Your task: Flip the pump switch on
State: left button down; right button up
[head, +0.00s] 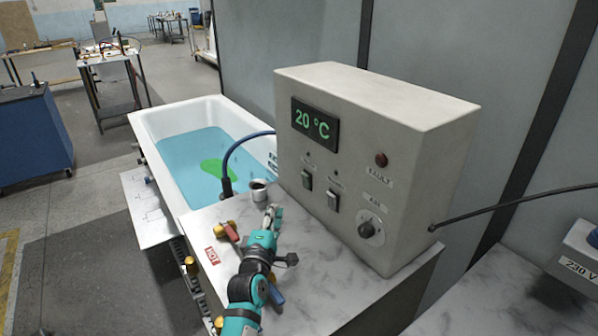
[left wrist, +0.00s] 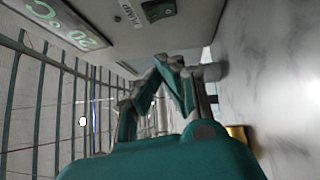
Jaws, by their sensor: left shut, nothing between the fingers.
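A beige control box (head: 375,150) with a green 20 °C display (head: 315,122) stands on the marble top. Its front carries two dark rocker switches side by side, the left switch (head: 307,180) and the right switch (head: 333,200). In the left wrist view, a PUMP label (left wrist: 128,12) is next to a dark switch (left wrist: 158,10), apparently the left one. Its rocker position is too small to tell. My left gripper (head: 272,212) is shut and empty, low in front of the box, apart from the switches. My right gripper is not in view.
A blue hose (head: 240,145) arcs towards the bathtub (head: 170,125).

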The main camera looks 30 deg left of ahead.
aim_at(305, 182)
pick_arm(q)
jog(key=w+a+r+p, duration=0.1)
jog(key=w+r+p, duration=0.1)
jog(key=w, duration=1)
jog(key=shift+a+p, duration=0.35)
jog(key=shift+p, duration=0.3)
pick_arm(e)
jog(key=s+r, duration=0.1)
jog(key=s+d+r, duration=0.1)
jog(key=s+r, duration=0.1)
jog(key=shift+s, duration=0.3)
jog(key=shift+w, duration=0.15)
pick_arm(q)
jog(key=shift+a, duration=0.15)
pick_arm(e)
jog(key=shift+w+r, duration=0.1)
